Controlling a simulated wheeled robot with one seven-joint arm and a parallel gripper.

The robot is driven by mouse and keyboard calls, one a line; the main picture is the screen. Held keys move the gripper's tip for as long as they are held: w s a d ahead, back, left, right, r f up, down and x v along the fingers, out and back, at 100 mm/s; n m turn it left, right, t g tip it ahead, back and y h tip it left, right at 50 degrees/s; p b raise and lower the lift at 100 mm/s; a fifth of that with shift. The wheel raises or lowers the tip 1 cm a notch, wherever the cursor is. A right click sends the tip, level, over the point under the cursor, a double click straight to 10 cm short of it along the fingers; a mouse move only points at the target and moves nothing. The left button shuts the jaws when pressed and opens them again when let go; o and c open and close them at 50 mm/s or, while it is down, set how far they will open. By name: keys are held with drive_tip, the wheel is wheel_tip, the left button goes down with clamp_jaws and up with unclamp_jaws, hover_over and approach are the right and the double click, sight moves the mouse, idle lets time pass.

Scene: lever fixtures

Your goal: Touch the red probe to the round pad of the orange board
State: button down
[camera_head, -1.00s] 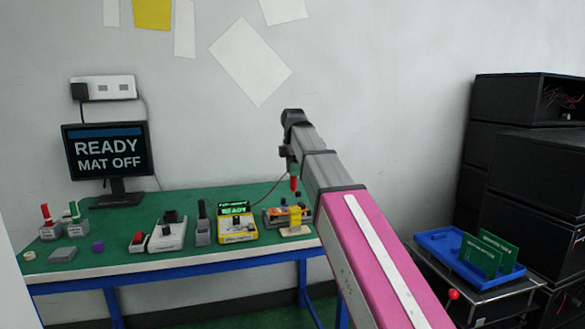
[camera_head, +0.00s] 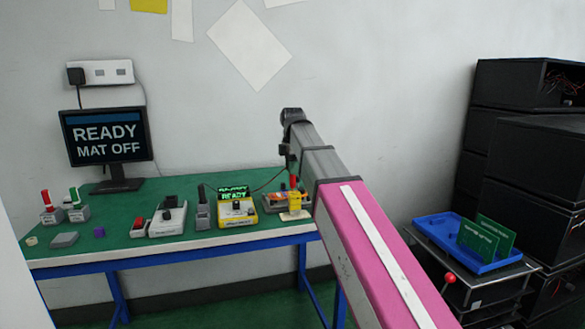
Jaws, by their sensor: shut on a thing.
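My gripper (camera_head: 291,166) is at the far end of my pink and grey arm, over the back right of the green table (camera_head: 150,205). It is small and partly hidden by the arm, and is shut on the red probe (camera_head: 293,182), which points down. The orange board (camera_head: 272,199) lies just below the probe in the picture, near the table's right end, with a yellow block (camera_head: 295,201) at its right. The round pad cannot be made out. I cannot tell whether the probe tip touches the board.
A yellow meter (camera_head: 238,213) showing READY stands left of the board; a dark cable runs from near it towards the probe. Several grey devices stand further left. A monitor (camera_head: 105,145) reads READY, MAT OFF. A blue tray (camera_head: 432,228) with green boards stands at right.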

drive_tip(key=shift+f, duration=0.55)
idle(1.7)
drive_tip(key=shift+r, duration=0.1)
drive_tip(key=shift+r, duration=3.45)
